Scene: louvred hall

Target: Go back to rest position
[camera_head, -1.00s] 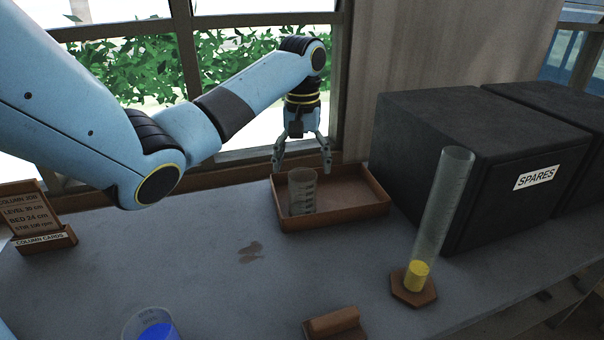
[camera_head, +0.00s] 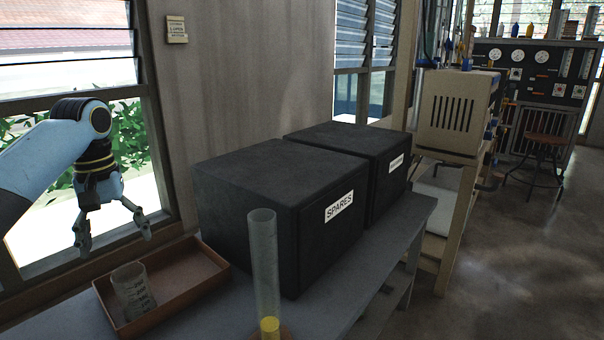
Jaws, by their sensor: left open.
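My left gripper (camera_head: 112,236) hangs at the left of the head view, open and empty, its fingers pointing down. It is above and behind a brown tray (camera_head: 196,287) on the bench. A clear beaker (camera_head: 133,290) with markings stands in the left part of the tray, below the gripper and apart from it. My right gripper does not show.
A tall clear cylinder (camera_head: 264,260) with yellow at its bottom stands right of the tray. Two black boxes, the nearer labelled SPARES (camera_head: 250,200), fill the bench behind it. A beige cabinet (camera_head: 452,112) stands beyond; open floor (camera_head: 500,260) lies right.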

